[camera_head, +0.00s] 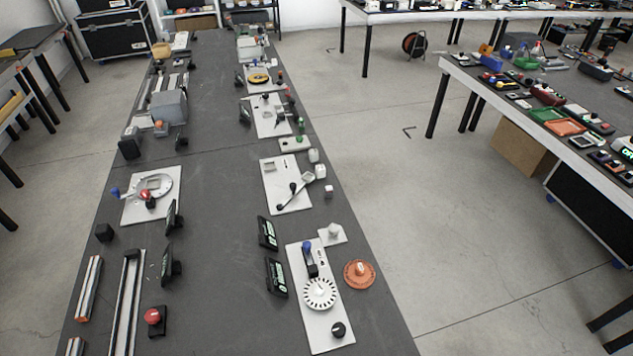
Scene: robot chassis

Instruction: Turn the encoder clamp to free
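On the dark table in the camera_head view, a white plate (327,335) lies near the front right edge. It carries a white slotted disc (320,293), which looks like an encoder wheel. Behind the disc is an upright black part with a blue top (308,247). A round black knob (338,329) sits at the near end of the plate. I cannot tell for sure which of these is the encoder clamp, and its setting is too small to read. Neither of my grippers is in view.
An orange disc (360,274) lies right of the plate, with a white block (332,234) behind it. Dark displays (276,278) stand to its left. A red button (153,316) and rails (126,300) are at the left. The table's middle is clear.

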